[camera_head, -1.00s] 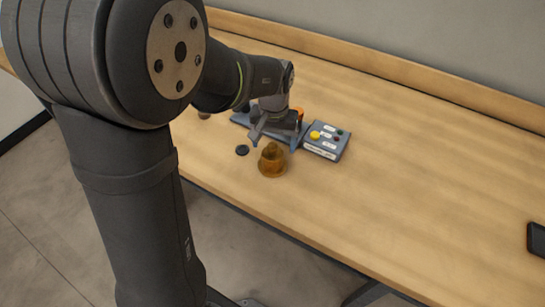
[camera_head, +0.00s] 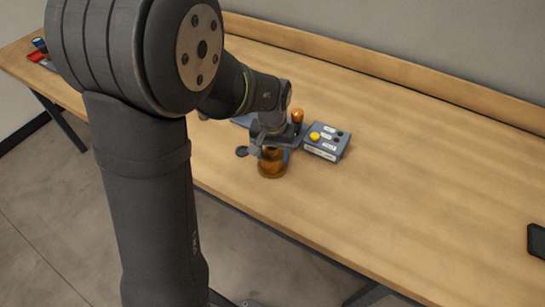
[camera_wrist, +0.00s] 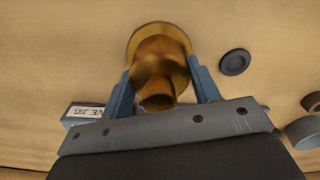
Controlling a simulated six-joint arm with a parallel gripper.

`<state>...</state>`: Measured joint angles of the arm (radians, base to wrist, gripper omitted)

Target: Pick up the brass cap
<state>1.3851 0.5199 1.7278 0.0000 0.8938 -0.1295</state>
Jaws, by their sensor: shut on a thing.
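The brass cap (camera_head: 271,170) stands upright on the wooden table, a stepped, golden-brown piece with a wide round flange at its base. My gripper (camera_head: 270,150) is above it, reaching down over its upper part. In the wrist view the brass cap (camera_wrist: 160,50) sits between the two blue-grey fingers of my gripper (camera_wrist: 160,68), which are shut on its narrower body. The flange shows beyond the fingertips and seems to rest on the table. In the head view my gripper hides part of the cap's top.
A grey control box (camera_head: 325,142) with a yellow button stands close to the right of my gripper. An orange-topped piece (camera_head: 297,116) stands behind it. A small black disc (camera_wrist: 234,62) lies beside the cap. A dark flat device (camera_head: 537,240) lies far right; the table between is clear.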

